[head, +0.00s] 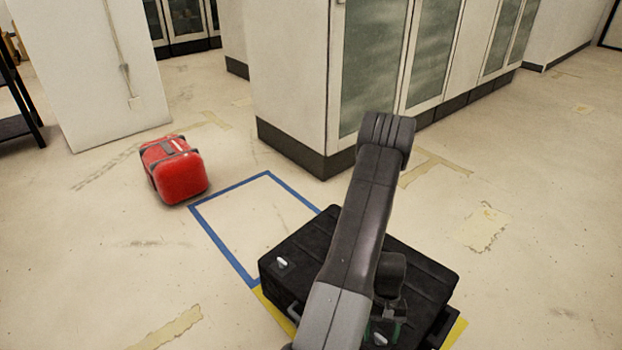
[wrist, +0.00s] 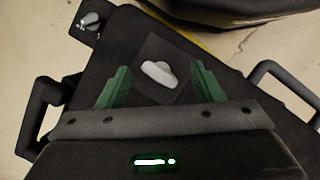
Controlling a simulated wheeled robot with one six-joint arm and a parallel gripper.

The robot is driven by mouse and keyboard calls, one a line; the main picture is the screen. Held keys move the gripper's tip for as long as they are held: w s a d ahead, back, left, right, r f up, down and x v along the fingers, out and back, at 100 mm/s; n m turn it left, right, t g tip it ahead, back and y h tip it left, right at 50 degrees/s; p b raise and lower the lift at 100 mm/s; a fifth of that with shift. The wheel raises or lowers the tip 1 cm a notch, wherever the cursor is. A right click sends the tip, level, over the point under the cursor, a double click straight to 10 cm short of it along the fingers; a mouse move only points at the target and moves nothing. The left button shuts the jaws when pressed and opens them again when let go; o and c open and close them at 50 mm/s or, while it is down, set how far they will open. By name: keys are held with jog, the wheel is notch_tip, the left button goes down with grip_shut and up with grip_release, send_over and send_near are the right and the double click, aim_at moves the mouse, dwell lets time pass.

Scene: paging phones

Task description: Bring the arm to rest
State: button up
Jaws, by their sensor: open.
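My gripper (wrist: 162,86) shows in the wrist view with its two green fingers spread apart. It is open, with nothing between the fingers. Beyond the fingertips lies the dark top of a black case, with a light grey latch (wrist: 160,73) seen between them. In the head view the black case (head: 425,267) lies on the floor at the lower middle. My arm crosses in front of the case and hides part of it. My gripper is low at the case's near side there, mostly hidden behind my arm. I cannot tell whether the fingers touch the case.
A blue tape outline (head: 222,246) on the floor adjoins the case, and yellow tape (head: 455,334) shows under it. A red case (head: 178,170) stands to the left. White cabinets (head: 290,75) stand behind. The floor at the right is mostly clear.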

jog(key=p+v, duration=0.4)
jog(key=v, duration=0.9)
jog(key=shift+a+r, duration=0.1)
jog(key=shift+a, duration=0.1)
